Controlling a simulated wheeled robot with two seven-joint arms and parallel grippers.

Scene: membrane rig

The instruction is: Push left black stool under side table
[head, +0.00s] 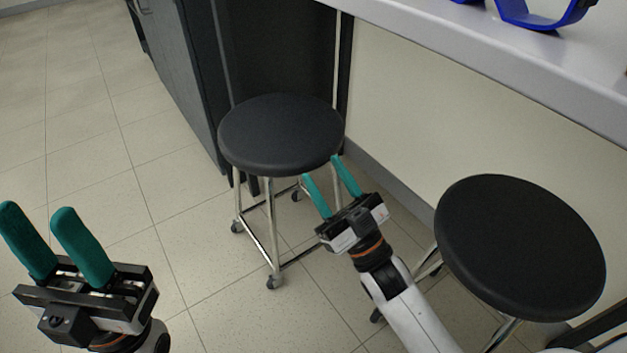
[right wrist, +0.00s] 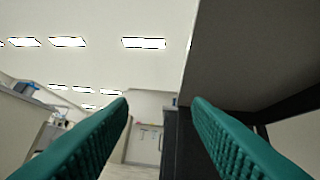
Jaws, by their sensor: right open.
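The left black stool (head: 280,134) has a round black seat on chrome legs with casters. It stands in front of a dark cabinet, by the left end of the side table (head: 500,70). My right gripper (head: 332,178) is open and empty, with its green fingers at the stool's right front, by the seat's edge; whether they touch it I cannot tell. In the right wrist view the green fingers (right wrist: 160,118) are apart with nothing between them. My left gripper (head: 35,228) is at the lower left, open and empty, away from the stool.
A second black stool (head: 520,247) stands at the right, below the side table's edge. A dark cabinet (head: 205,75) is behind the left stool. A blue object (head: 543,14) lies on the table. The tiled floor (head: 90,120) at the left is clear.

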